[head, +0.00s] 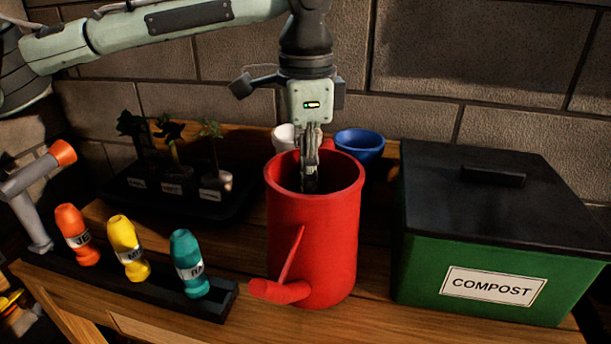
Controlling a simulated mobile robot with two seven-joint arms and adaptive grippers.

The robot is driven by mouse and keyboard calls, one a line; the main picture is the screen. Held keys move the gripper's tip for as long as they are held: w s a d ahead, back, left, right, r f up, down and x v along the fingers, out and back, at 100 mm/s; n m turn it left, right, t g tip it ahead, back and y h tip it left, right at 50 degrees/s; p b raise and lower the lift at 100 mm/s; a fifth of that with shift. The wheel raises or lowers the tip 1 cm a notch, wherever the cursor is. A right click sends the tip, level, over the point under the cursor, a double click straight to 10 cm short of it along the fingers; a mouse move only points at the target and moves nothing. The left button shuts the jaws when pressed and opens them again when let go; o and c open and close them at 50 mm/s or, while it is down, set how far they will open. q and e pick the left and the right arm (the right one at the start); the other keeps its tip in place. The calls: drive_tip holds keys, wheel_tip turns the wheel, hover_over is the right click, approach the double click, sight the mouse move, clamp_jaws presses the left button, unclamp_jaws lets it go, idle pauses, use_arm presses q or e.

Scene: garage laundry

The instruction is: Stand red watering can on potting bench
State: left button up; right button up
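The red watering can (313,240) is upright at the front middle of the potting bench (378,325), its short spout pointing towards me and to the left. I cannot tell whether its base touches the wood. My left gripper (310,185) points straight down at the can's open mouth, its fingers close together and their tips inside the rim. A bit of red shows behind the fingers, perhaps the handle. Whether the fingers hold the rim or handle is hidden. My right gripper is not in view.
A green compost bin (420,265) with a black lid stands close on the right. A rack (150,295) with orange, yellow and teal bottles is on the left. Seedlings in a black tray (130,200), a blue pot (360,146) and a white pot (284,138) stand behind.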

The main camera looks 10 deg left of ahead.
use_arm(q)
drive_tip(key=shift+r, duration=0.1)
wheel_tip(320, 180, up, 12)
drive_tip(key=shift+s, duration=0.2)
idle(0.3)
drive_tip(key=shift+d, duration=0.1)
